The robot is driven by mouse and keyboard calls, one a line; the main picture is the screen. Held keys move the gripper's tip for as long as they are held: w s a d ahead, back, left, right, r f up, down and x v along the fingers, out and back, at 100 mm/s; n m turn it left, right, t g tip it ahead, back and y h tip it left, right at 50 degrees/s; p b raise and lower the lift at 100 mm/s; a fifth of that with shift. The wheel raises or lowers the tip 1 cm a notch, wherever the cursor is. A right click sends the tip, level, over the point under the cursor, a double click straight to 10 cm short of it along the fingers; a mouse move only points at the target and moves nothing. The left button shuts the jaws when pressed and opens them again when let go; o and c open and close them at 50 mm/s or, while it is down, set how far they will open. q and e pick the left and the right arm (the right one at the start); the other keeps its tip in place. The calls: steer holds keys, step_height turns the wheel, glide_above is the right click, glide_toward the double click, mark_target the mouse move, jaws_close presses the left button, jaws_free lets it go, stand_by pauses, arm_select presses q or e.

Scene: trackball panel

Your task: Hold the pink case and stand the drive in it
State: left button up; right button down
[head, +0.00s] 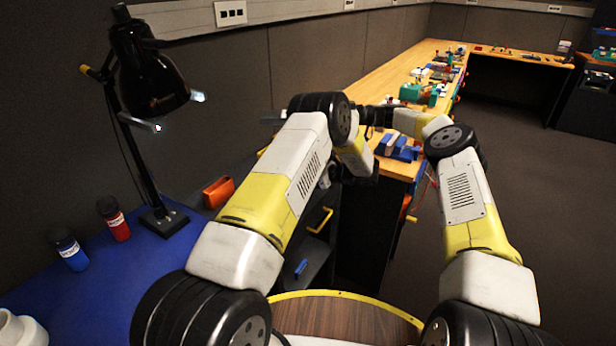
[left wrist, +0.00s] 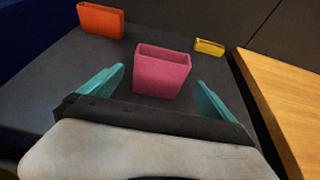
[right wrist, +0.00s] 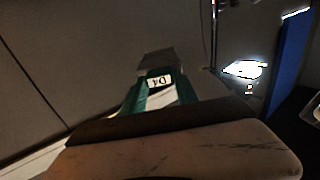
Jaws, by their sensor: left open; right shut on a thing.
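The pink case (left wrist: 162,76) stands upright on a dark grey surface in the left wrist view, its open top facing up. My left gripper (left wrist: 160,80) is open, with one teal finger on each side of the case and a gap at both sides. In the right wrist view my right gripper (right wrist: 161,88) is shut on the drive (right wrist: 157,62), a grey block with a white label reading D4, upside down in that picture. The drive is held up, clear of any surface. In the head view my arms hide the pink case, and I cannot make out the drive clearly.
An orange case (left wrist: 100,20) stands behind and left of the pink one, and a yellow case (left wrist: 209,47) behind and right. A wooden bench (left wrist: 290,95) borders the right. A black lamp (head: 150,75) and red (head: 114,222) and blue (head: 69,250) bottles stand on the blue table.

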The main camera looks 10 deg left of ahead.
arm_select(q)
steer(key=x, duration=0.9)
steer(key=shift+c, duration=0.2)
steer(key=c, duration=1.3)
steer(key=o, duration=1.3)
steer(key=shift+o, duration=0.2)
steer(key=shift+d, duration=0.15)
steer(key=v, duration=1.1)
steer(key=shift+s+d+r, duration=0.2)
steer(key=shift+d, duration=0.1)
